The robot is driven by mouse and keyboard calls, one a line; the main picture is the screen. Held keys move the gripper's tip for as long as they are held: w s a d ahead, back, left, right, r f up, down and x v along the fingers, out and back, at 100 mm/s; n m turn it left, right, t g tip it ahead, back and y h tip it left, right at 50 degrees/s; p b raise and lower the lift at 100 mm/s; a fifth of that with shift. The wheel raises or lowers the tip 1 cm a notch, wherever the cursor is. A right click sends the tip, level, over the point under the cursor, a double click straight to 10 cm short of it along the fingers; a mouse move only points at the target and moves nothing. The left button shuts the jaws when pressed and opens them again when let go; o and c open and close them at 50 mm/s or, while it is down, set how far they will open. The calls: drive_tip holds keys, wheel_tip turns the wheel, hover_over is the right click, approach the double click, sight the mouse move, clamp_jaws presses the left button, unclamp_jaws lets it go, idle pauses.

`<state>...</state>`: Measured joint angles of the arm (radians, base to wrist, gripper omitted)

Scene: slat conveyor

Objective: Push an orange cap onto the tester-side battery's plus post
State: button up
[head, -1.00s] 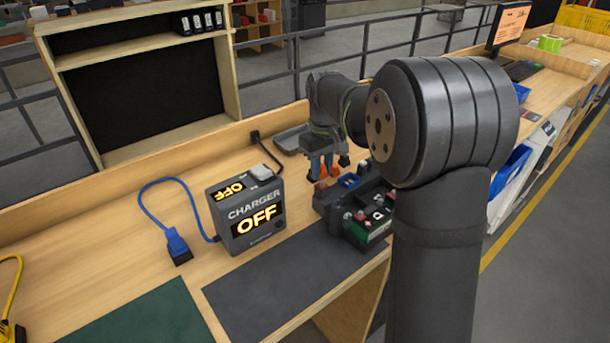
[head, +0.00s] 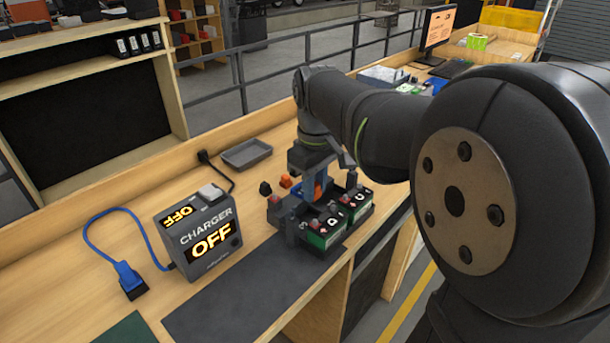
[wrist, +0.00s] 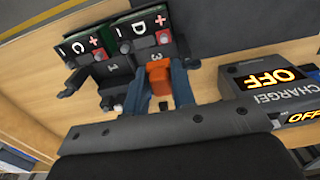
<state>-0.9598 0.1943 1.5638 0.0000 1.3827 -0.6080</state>
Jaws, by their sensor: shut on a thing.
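My gripper (wrist: 161,88) has blue fingers and is shut on an orange cap (wrist: 158,74). In the head view my gripper (head: 318,190) is over the back of the battery tray, with some orange showing between the fingers. Two green-and-black batteries sit side by side in the tray. In the wrist view, battery C (wrist: 82,47) is on the left and battery D (wrist: 136,33) on the right, nearer the charger. Both have red plus posts. The held cap appears in front of battery D's post side. I cannot tell if it touches anything.
The dark battery tray (head: 292,238) stands on the wooden bench. A loose orange cap (head: 285,181) and a black cap (head: 265,188) lie behind it. The charger (head: 200,232), reading OFF, stands left with a blue cable. An empty grey tray (head: 246,153) lies at the back.

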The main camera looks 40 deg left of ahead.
sight(317, 223)
drive_tip(key=shift+s+d+r, duration=0.1)
drive_tip(key=shift+s+d, duration=0.35)
drive_tip(key=shift+d, duration=0.3)
drive_tip(key=shift+f, duration=2.3)
drive_tip(key=shift+f, duration=1.05)
drive_tip(key=o, duration=1)
wheel_tip(317, 223, up, 17)
drive_tip(key=shift+r, duration=0.15)
